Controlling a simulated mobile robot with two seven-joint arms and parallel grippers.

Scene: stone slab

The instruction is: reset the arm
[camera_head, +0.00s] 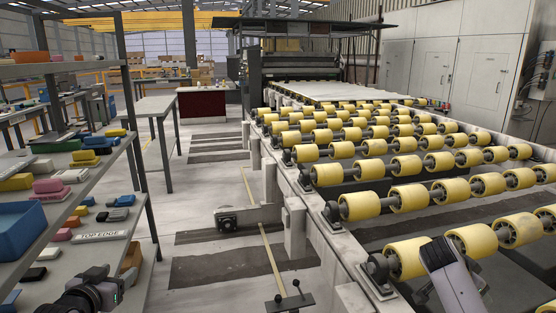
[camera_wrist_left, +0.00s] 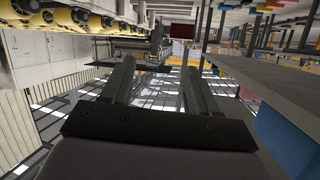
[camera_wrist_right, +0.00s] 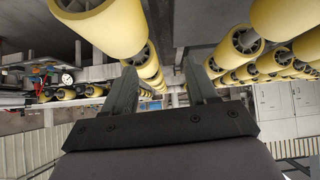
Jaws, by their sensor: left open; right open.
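My left gripper (camera_head: 112,284) is at the lower left of the head view, beside the shelf rack. In the left wrist view its two dark fingers (camera_wrist_left: 158,82) stand apart with nothing between them. My right gripper (camera_wrist_right: 162,82) shows in the right wrist view with its fingers apart and empty, close to the yellow rollers (camera_wrist_right: 105,30). In the head view a grey part of my right arm (camera_head: 454,278) shows over the near rollers at the lower right; its fingertips are not clear there.
A shelf rack (camera_head: 98,172) with a blue bin (camera_head: 20,232) and several small coloured blocks stands at the left. A roller conveyor (camera_head: 410,170) fills the right. Between them is a floor aisle (camera_head: 215,215) with a small lever post (camera_head: 289,300). A table (camera_head: 155,106) stands farther back.

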